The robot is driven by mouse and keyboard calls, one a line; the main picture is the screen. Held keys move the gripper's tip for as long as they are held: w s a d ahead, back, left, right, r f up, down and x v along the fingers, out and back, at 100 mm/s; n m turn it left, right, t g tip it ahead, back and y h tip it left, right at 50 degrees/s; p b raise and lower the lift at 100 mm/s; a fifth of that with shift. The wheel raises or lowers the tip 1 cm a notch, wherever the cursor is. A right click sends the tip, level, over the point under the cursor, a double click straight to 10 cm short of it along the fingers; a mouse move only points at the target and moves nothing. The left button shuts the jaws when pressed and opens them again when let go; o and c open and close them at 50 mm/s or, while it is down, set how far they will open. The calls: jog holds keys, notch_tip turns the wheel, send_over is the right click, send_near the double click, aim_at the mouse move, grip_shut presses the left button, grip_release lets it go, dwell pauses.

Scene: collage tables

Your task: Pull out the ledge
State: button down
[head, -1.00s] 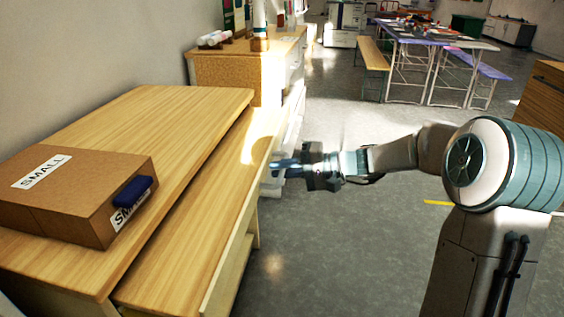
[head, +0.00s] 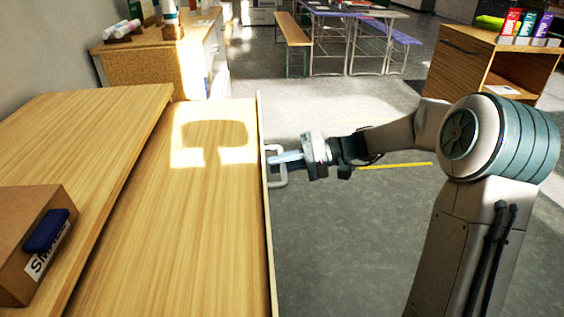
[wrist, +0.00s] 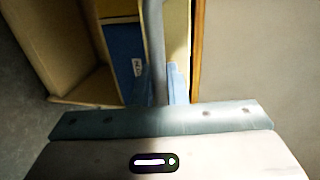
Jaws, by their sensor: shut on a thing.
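The ledge (head: 190,210) is a wide light-wood board that sticks out from under the fixed wooden top (head: 75,125) at the left of the head view. A pale metal handle (head: 280,166) stands on its right front edge. My gripper (head: 283,161) is shut on this handle, with the arm reaching in from the right. In the wrist view the handle (wrist: 154,50) shows as a grey bar between my fingers (wrist: 157,88). A cardboard box (head: 25,235) marked SMALL, with a blue item (head: 46,230) on its side, sits on the fixed top.
Another wooden cabinet (head: 135,68) with rolls stands beyond the ledge. A wooden shelf unit (head: 465,65) with colourful binders is at the right. Tables and benches (head: 295,40) stand far back. Grey floor (head: 345,240) right of the ledge is clear.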

jog(key=c, duration=1.5)
grip_release()
jog(key=shift+d, duration=0.1)
jog(key=p+v, duration=0.3)
jog(key=v, duration=1)
jog(key=shift+d, duration=0.35)
